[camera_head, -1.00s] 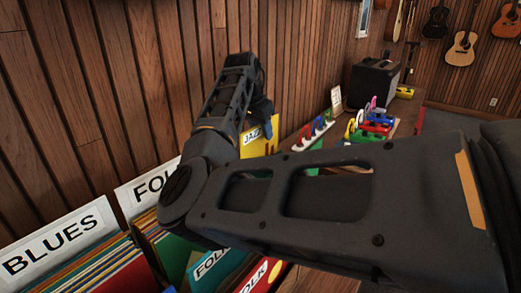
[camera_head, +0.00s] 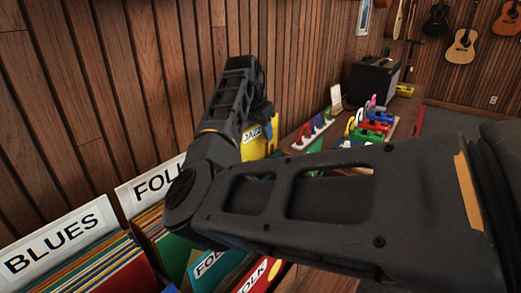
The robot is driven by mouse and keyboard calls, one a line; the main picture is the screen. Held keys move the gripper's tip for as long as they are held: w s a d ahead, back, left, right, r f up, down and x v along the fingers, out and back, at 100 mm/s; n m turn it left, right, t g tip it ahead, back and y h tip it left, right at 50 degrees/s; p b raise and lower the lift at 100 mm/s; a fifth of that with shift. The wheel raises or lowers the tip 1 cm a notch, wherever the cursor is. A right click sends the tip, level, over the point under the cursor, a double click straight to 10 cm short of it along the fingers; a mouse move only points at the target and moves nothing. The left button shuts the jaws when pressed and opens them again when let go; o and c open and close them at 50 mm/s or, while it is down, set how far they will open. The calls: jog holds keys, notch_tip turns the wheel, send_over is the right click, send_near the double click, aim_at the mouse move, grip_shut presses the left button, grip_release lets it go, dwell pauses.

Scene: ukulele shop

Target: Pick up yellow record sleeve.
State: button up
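The yellow record sleeve (camera_head: 256,147) shows as a small yellow patch with a white label reading JAZZ, behind and to the right of my raised forearm. Much of it is hidden by my arm. My gripper (camera_head: 262,108) is at the far end of the forearm, just above the sleeve. Its fingers are dark and largely hidden, so I cannot tell whether they are open or touching the sleeve.
Record bins with BLUES (camera_head: 62,242) and FOLK (camera_head: 150,186) dividers stand at the lower left. Colourful capos on a stand (camera_head: 372,125) and a black amplifier (camera_head: 372,84) are on the counter to the right. A wood-panelled wall (camera_head: 100,90) runs close behind my arm.

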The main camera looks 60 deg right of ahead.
grip_shut()
dwell(0.4)
